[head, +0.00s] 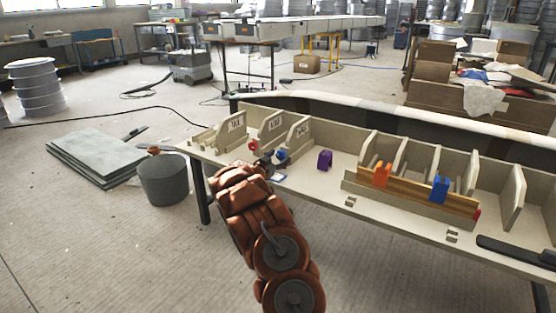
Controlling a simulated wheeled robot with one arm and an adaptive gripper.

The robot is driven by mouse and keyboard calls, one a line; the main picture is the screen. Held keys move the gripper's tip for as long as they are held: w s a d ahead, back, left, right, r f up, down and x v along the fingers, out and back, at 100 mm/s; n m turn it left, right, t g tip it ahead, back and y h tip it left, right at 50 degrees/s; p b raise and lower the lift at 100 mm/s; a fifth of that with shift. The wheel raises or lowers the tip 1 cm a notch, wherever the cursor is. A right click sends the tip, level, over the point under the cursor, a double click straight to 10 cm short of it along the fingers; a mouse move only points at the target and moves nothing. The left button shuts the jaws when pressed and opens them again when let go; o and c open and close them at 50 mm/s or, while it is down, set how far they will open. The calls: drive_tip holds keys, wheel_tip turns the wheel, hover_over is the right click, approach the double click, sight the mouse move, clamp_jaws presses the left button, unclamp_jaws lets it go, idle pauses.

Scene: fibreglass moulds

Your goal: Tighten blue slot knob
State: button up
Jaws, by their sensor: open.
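A small blue knob (281,155) sits low by the dividers at the left part of the long beige workbench. My gripper (268,159), at the end of my reddish-brown arm, is right beside this knob, to its left and partly in front. The jaws are open; they are small and dark here, and I cannot tell whether they touch the knob. A red knob (253,145) shows just behind and left of my gripper. Upright labelled dividers (299,134) stand behind the knobs. The lower part of the knob area is hidden by my gripper.
A purple block (325,159) stands to the right of the blue knob. A grey bucket (163,180) and stacked sheets (95,157) are on the floor at left.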

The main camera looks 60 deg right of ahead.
drive_tip(key=shift+a, duration=0.1)
drive_tip(key=c, duration=1.2)
drive_tip(key=shift+o, duration=0.3)
